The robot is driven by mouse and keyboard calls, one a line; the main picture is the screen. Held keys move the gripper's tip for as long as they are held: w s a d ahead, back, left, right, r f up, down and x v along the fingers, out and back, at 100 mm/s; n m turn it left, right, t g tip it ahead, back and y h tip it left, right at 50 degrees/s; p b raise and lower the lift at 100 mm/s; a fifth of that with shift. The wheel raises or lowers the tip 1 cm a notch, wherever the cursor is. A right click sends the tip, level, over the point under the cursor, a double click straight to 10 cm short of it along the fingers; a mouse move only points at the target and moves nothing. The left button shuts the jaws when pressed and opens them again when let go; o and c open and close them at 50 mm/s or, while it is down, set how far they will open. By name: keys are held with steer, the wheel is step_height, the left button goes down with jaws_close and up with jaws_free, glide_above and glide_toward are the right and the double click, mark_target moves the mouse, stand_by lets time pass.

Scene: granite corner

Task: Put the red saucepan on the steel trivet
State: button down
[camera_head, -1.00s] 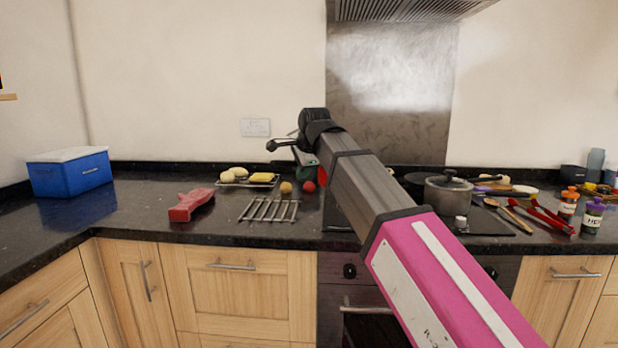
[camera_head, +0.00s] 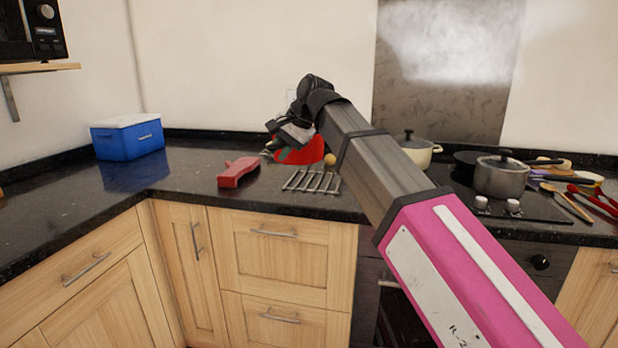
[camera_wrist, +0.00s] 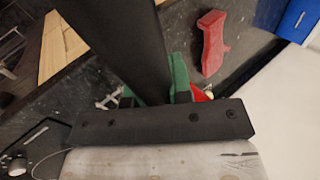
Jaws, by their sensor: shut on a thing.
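The red saucepan (camera_head: 313,149) shows in the head view behind and above the steel trivet, partly hidden by my gripper (camera_head: 287,154). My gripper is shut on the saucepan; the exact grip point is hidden. In the wrist view the green fingertips (camera_wrist: 180,76) show beside a small red piece of the saucepan (camera_wrist: 200,93). The steel trivet (camera_head: 312,181), a rack of parallel bars, lies bare on the dark counter in front of the saucepan. I cannot tell how high the saucepan is above the counter.
A red object (camera_head: 238,172) lies left of the trivet; it also shows in the wrist view (camera_wrist: 212,42). A blue box with white lid (camera_head: 128,140) stands farther left. A cream pot (camera_head: 418,152) and grey pot (camera_head: 499,179) stand right. A yellow ball (camera_head: 330,160) sits behind the trivet.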

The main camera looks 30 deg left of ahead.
mark_target(302, 161)
steer(key=w+f, duration=0.2)
steer(key=w, duration=0.1)
steer(key=w+f, duration=0.2)
steer(key=w, duration=0.1)
steer(key=w+f, duration=0.2)
steer(key=w, duration=0.2)
steer(key=shift+w+d, duration=0.1)
steer(key=shift+f, duration=2.05)
steer(key=c, duration=1.4)
jaws_free()
steer(key=shift+f, duration=0.15)
steer(key=shift+c, duration=0.2)
steer(key=o, duration=0.4)
steer(key=v, duration=1.2)
steer(key=shift+d, duration=0.15)
